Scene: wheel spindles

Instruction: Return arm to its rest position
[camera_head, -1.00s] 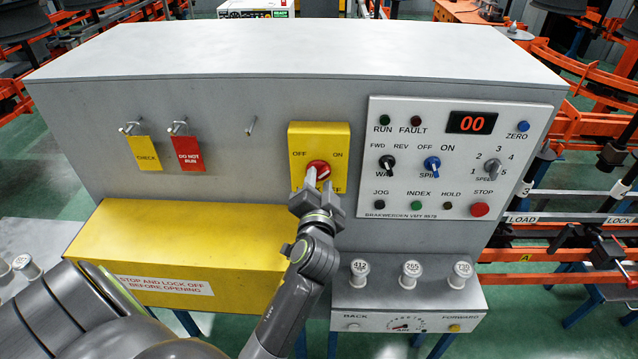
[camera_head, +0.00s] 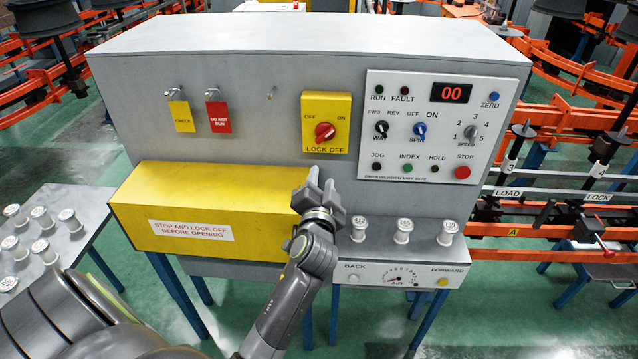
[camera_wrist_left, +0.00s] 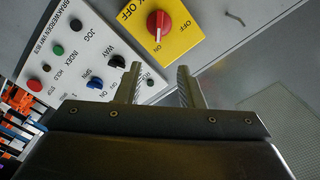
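My left gripper (camera_head: 320,190) is in front of the machine, below the yellow lock-off plate (camera_head: 341,107) and apart from it. Its two fingers stand apart with nothing between them, and the gap also shows in the left wrist view (camera_wrist_left: 160,86). The red rotary switch (camera_head: 324,132) sits on the yellow plate, free of the gripper. In the left wrist view the red switch (camera_wrist_left: 158,22) is beyond the fingertips. My left arm comes up from the bottom of the head view. My right gripper is not in view.
A white control panel (camera_head: 490,136) is right of the plate. A yellow cover (camera_head: 150,190) juts out at lower left. White spools (camera_head: 403,231) stand on a ledge at lower right. A side table (camera_head: 85,246) at left holds several more. Orange racks (camera_head: 560,229) stand at right.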

